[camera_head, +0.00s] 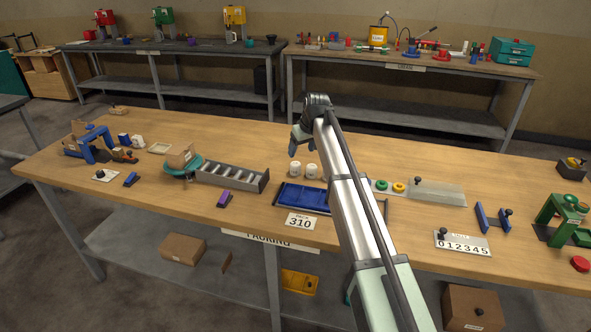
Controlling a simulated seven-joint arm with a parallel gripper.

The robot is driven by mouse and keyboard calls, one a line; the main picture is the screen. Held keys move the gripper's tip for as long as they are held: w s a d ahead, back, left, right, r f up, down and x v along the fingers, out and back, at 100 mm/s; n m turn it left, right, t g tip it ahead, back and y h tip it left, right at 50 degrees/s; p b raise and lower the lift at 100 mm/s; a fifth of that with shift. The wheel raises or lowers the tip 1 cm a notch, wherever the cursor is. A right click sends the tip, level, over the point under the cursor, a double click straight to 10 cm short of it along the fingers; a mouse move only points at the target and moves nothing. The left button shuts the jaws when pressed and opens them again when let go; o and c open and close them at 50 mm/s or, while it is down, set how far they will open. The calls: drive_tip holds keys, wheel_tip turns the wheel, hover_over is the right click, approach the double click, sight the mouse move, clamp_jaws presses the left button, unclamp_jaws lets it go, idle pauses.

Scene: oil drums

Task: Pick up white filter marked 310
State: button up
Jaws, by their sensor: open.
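Two small white cylinders, which look like filters, stand side by side near the middle of the packing table: the left one (296,170) and the right one (311,171). Any marking on them is too small to read. A white card reading 310 (300,222) lies at the table's front edge, before a blue tray (301,196). My gripper (293,151) is above and behind the white cylinders, apart from them, with nothing visible in it. Its fingers are small and partly hidden. My arm crosses the table just right of the cylinders and covers part of the surface there.
A grey compartment rack (262,181) and a teal turntable with a cardboard box (180,157) stand left of the blue tray. Two more small white items (130,139) stand far left. Right of my arm are green and yellow rings (390,186) and a number plate (462,244).

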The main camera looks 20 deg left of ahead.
sight(296, 164)
drive_tip(key=x, duration=1)
drive_tip(key=shift+a+f, duration=0.25)
drive_tip(key=shift+f, duration=0.15)
drive_tip(key=c, duration=1.1)
